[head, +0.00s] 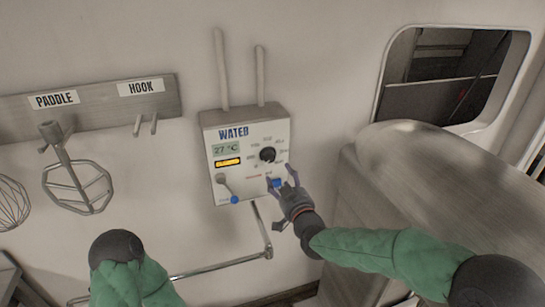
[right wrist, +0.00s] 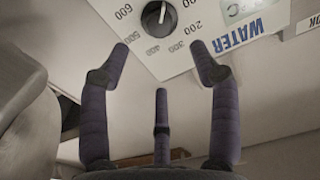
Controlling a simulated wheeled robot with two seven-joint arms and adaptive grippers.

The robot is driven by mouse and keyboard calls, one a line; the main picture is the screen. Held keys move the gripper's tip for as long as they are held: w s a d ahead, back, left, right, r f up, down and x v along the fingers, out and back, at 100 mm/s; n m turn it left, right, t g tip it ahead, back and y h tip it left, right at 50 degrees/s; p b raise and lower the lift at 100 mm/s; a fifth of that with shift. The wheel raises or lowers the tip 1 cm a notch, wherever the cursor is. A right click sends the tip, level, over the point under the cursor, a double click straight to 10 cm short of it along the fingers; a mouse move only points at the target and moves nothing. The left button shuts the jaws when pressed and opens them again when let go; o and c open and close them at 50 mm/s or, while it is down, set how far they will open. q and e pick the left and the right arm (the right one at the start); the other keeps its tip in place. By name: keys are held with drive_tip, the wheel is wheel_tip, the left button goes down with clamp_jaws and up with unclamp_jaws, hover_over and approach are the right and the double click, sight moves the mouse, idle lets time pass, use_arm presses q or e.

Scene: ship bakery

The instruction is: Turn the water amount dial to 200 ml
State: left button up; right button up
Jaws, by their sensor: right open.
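The water amount dial (head: 267,154) is a round black knob on the white WATER panel (head: 217,191) on the wall. In the right wrist view the dial (right wrist: 157,17) shows at the top, upside down, with printed numbers around it, 200 among them. The knob has a pale mark, but I cannot tell which number it points to. My right gripper (head: 283,179) is open and empty, just below the dial in the head view. In the right wrist view its spread fingers (right wrist: 158,50) are apart from the knob, one to each side below it. My left gripper is out of view.
The panel also carries a 27 °C display (head: 226,149), a small lever (head: 223,181) and blue knobs at its lower edge. A rack (head: 100,99) with a paddle whisk (head: 75,185) hangs left. A large metal housing (head: 400,165) stands right of the panel.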

sight(270, 159)
drive_tip(key=p+x, duration=0.1)
drive_tip(key=x, duration=0.9)
drive_tip(key=shift+f, duration=0.1)
drive_tip(key=c, duration=1.2)
